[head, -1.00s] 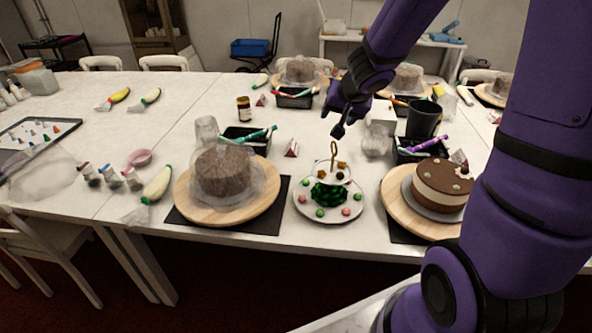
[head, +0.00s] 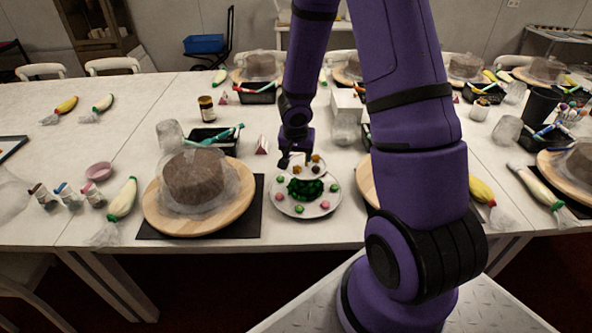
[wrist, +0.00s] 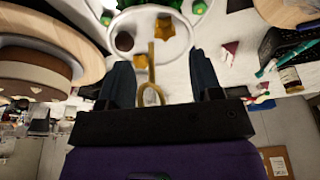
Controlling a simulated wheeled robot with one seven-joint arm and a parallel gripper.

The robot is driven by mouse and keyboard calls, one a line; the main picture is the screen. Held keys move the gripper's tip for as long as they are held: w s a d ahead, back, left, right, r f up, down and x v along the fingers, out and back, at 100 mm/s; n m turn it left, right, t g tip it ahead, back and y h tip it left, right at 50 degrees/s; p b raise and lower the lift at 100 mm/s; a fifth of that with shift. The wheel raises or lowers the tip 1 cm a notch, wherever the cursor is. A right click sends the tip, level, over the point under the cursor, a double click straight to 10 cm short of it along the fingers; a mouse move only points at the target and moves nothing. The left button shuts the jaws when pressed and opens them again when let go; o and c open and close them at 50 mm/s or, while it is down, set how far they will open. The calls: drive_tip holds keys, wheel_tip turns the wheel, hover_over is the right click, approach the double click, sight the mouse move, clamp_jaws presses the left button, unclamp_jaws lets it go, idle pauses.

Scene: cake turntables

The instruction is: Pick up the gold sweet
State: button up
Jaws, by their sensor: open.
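A two-tier sweet stand (head: 333,203) stands on the table, with green and pink sweets on its lower plate around a dark green middle. Its small upper plate holds gold and brown sweets. In the wrist view, a star-like gold sweet (wrist: 165,27) lies beyond my fingertips, near a dark brown ball (wrist: 124,41). A second gold piece (wrist: 139,62) lies closer, beside the stand's gold loop handle (wrist: 151,92). My gripper (wrist: 160,68) is open and empty, with the loop showing between its fingers. In the head view, my gripper (head: 290,162) is at the upper plate's left side and partly hides it.
A wrapped brown cake (head: 195,178) on a wooden turntable stands left of the stand. My arm hides most of the turntable at right. A black tray (head: 212,138) and a clear cup (head: 170,134) stand behind. The far left tabletop is mostly clear.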

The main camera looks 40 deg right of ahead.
sight(297, 169)
drive_tip(key=shift+w+x, duration=0.2)
drive_tip(key=shift+x, duration=3.25)
drive_tip(key=shift+a, duration=0.2)
drive_tip(key=c, duration=1)
